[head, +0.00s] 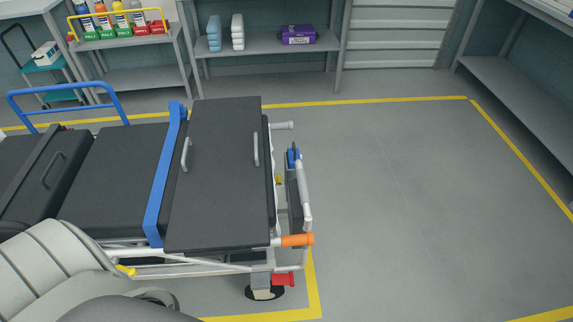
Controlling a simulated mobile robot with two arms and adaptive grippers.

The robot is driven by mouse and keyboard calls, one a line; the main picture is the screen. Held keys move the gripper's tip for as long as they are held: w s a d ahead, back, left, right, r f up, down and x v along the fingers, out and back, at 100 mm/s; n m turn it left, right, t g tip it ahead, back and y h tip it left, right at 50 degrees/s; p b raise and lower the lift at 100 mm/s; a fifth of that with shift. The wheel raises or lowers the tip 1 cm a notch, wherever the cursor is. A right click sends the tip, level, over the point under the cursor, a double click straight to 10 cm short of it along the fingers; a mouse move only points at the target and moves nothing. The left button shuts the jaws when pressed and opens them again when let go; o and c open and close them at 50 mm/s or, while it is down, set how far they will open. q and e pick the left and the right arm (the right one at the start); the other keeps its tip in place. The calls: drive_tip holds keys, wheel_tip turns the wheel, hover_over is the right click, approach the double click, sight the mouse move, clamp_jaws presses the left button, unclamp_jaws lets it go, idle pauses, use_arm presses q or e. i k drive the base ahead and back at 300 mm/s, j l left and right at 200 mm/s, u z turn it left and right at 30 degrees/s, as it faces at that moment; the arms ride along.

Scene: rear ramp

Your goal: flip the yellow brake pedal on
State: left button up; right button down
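A wheeled stretcher with a black padded top (215,170) stands at the left to middle. A small yellow part (126,270) shows low on its near side, beside my white arm, which hides what is around it. Another small yellow piece (279,180) shows at the right end of the frame. I cannot tell which of these, if either, is the brake pedal, or its position. A red pedal-like part (284,279) sits by the near right wheel (264,293). My arm comes in at lower left; neither gripper shows.
An orange grip (297,240) and white rails stick out at the stretcher's right end. A blue push handle (66,93) rises at its left. Shelves (268,46) line the back. The grey floor (410,200) at right is clear inside yellow lines.

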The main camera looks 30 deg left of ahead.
sight(278, 181)
drive_tip(key=i+l+u, duration=0.1)
drive_tip(key=u, duration=0.3)
drive_tip(key=i+l+u, duration=0.1)
drive_tip(key=u, duration=0.25)
drive_tip(key=l+u, duration=0.15)
drive_tip(key=u, duration=0.25)
drive_tip(key=k, duration=0.6)
drive_tip(key=u, duration=2.5)
drive_tip(key=k+l, duration=0.15)
drive_tip(key=l, duration=0.65)
drive_tip(key=k+l, duration=0.15)
drive_tip(key=l, duration=0.7)
drive_tip(key=k+l, duration=0.1)
drive_tip(key=l, duration=0.7)
drive_tip(key=k+l, duration=0.15)
drive_tip(key=l, duration=0.7)
drive_tip(key=k+l, duration=0.15)
drive_tip(key=l, duration=0.65)
drive_tip(key=k+l, duration=0.15)
drive_tip(key=l, duration=0.7)
drive_tip(key=k+l, duration=0.1)
drive_tip(key=l, duration=0.7)
drive_tip(key=k+l, duration=0.15)
drive_tip(key=l, duration=0.7)
